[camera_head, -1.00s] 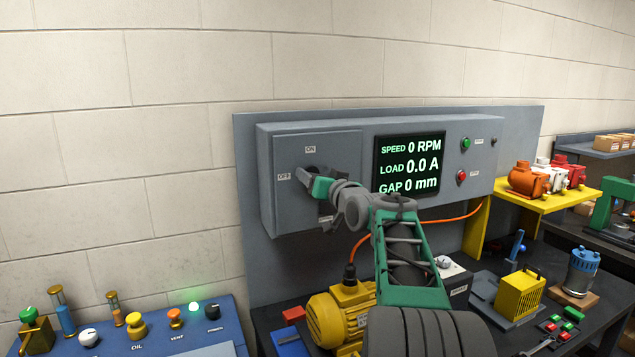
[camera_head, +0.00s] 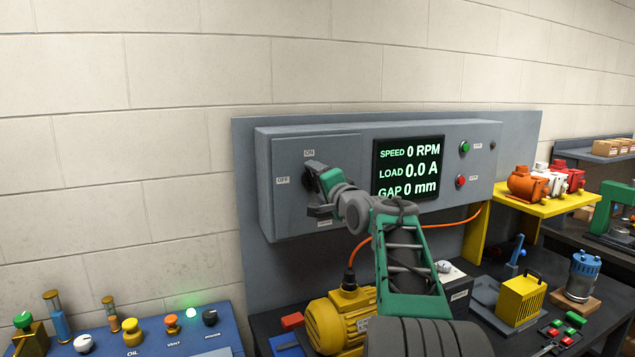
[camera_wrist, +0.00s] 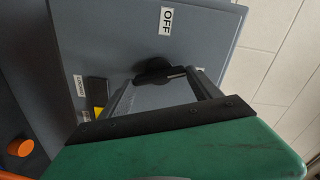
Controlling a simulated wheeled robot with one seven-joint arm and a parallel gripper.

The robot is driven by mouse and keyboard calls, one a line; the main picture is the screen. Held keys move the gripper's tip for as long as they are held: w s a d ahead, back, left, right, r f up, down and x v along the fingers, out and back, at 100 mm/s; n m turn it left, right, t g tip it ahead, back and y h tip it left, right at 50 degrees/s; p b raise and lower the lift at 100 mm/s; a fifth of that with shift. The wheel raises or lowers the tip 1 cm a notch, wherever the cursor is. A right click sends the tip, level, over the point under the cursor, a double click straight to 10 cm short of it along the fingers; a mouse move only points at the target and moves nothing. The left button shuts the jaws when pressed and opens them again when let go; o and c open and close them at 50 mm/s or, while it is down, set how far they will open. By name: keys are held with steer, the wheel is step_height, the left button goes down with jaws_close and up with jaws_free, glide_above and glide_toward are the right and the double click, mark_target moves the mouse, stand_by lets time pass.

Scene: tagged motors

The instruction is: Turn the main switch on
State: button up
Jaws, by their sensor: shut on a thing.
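The main switch is on the grey control box (camera_head: 270,210), under the ON label (camera_head: 309,153) and right of the OFF label (camera_head: 282,180). Its black handle (camera_wrist: 152,70) shows between my finger ends in the wrist view. My gripper (camera_head: 314,188) is at the switch and shut on this handle, and it hides much of it in the head view. The handle's exact angle is hard to tell. The display (camera_head: 408,167) reads SPEED 0 RPM, LOAD 0.0 A and GAP 0 mm.
A green button (camera_head: 465,146) and a red button (camera_head: 460,181) are right of the display. A yellow motor (camera_head: 340,318) with an orange cable stands on the bench below my arm. A blue panel (camera_head: 215,338) with several knobs is at the lower left.

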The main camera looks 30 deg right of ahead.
steer(key=shift+m+p, duration=0.3)
steer(key=shift+m, duration=1.7)
steer(key=o, duration=1.4)
steer(key=shift+f, duration=0.1)
steer(key=s+b, duration=0.1)
steer(key=s, duration=0.1)
steer(key=s+b, duration=0.1)
steer(key=s, duration=0.2)
steer(key=s+a, duration=0.1)
steer(key=s, duration=0.1)
steer(key=shift+s+b, duration=0.35)
steer(key=shift+b, duration=0.05)
